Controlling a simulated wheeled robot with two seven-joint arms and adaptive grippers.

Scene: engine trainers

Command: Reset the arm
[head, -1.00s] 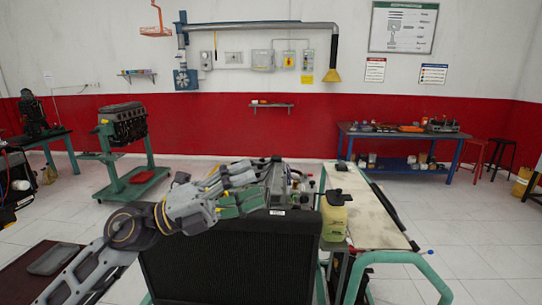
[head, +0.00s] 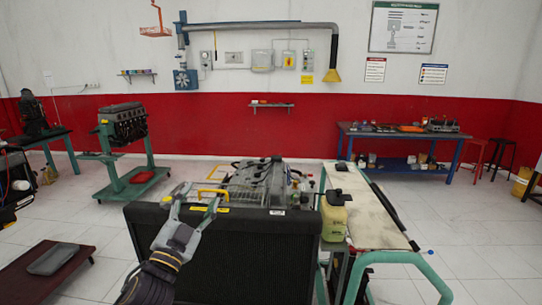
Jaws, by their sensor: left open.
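My left gripper (head: 196,204) is in the head view, left of centre, with its arm rising from the bottom edge. Its two fingers are spread and point away from me, with nothing seen between them. It shows in front of the top left part of the black radiator (head: 250,255); I cannot tell whether it touches it. The engine (head: 265,180) stands behind the radiator. My right gripper is not in view.
A yellowish fluid bottle (head: 334,218) stands right of the radiator beside a pale-topped bench (head: 375,215) with green tubing (head: 415,260). Another engine on a green stand (head: 124,125) is at the left. A dark red low table (head: 40,285) is at lower left. Floor between is clear.

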